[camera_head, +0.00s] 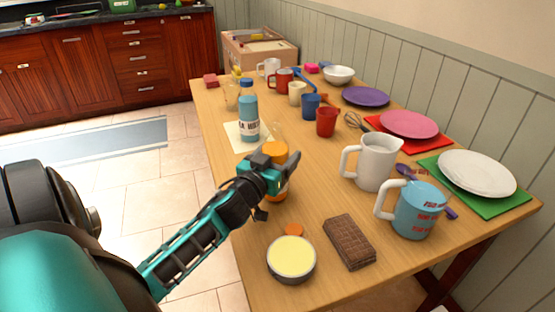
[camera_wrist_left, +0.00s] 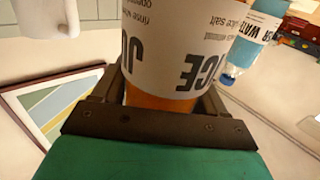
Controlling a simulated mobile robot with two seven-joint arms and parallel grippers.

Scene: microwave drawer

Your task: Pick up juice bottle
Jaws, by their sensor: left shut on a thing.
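The juice bottle has orange juice and a white label. In the head view its orange part (camera_head: 277,150) shows above and below my left gripper (camera_head: 278,170), near the left edge of the wooden table. My left gripper is shut on the bottle, with a finger on each side. In the left wrist view the juice bottle (camera_wrist_left: 175,55) fills the middle, its printed label upside down between the fingers. Whether its base touches the table is hidden. My right gripper is not in view.
A blue water bottle (camera_head: 248,112) stands just behind on the table (camera_head: 330,190). Several mugs and plates stand farther back.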

